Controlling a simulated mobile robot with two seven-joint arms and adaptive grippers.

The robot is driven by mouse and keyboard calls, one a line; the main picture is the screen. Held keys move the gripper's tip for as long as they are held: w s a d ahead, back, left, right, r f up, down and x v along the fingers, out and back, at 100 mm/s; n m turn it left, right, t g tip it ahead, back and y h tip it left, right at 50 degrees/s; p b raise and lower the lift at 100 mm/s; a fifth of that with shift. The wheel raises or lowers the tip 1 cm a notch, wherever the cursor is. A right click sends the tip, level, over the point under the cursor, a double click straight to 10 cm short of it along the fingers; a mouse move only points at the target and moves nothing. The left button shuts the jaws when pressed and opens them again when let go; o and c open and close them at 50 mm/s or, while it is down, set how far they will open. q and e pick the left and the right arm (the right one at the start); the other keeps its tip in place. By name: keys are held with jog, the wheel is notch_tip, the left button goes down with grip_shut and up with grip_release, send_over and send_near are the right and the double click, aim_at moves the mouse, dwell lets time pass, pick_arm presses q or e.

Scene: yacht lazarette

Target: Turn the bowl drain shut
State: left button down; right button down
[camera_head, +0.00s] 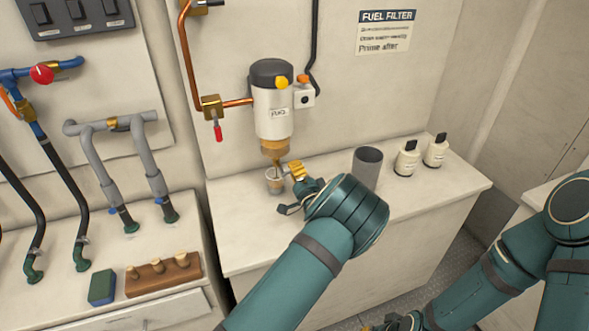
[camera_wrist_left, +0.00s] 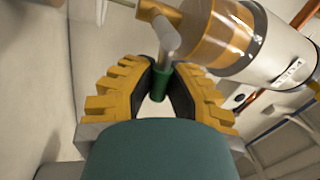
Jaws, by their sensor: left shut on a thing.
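The fuel filter (camera_head: 274,105) hangs on the wall, with its amber bowl (camera_head: 276,148) at the bottom. The bowl shows large in the left wrist view (camera_wrist_left: 218,32). The bowl drain is a grey lever with a green grip (camera_wrist_left: 160,80). My left gripper (camera_head: 296,171) is beside the drain, its yellow fingers shut on the green grip. A small clear cup (camera_head: 275,181) stands on the counter under the bowl with brownish liquid in it. My right gripper (camera_head: 402,322) shows only partly at the bottom edge, and its fingers are not clear.
A grey cylinder (camera_head: 367,168) and two cream bottles (camera_head: 407,158) stand on the counter (camera_head: 455,185) to the right. A red-handled valve (camera_head: 217,130) is on the copper pipe at left. A wooden block with plugs (camera_head: 163,273) and a green-blue block (camera_head: 102,288) lie lower left.

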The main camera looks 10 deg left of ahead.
pick_arm(q)
jog(key=shift+f+m+h, duration=0.15)
jog(key=shift+f+m, duration=0.05)
jog(key=shift+m, duration=0.5)
jog(key=shift+f+m+h, duration=0.15)
jog(key=shift+f+m, duration=0.05)
jog(key=shift+m, duration=0.5)
jog(key=c, duration=0.9)
grip_release()
jog(key=shift+d, duration=0.1)
jog(key=v, duration=1.2)
jog(key=shift+f, duration=0.3)
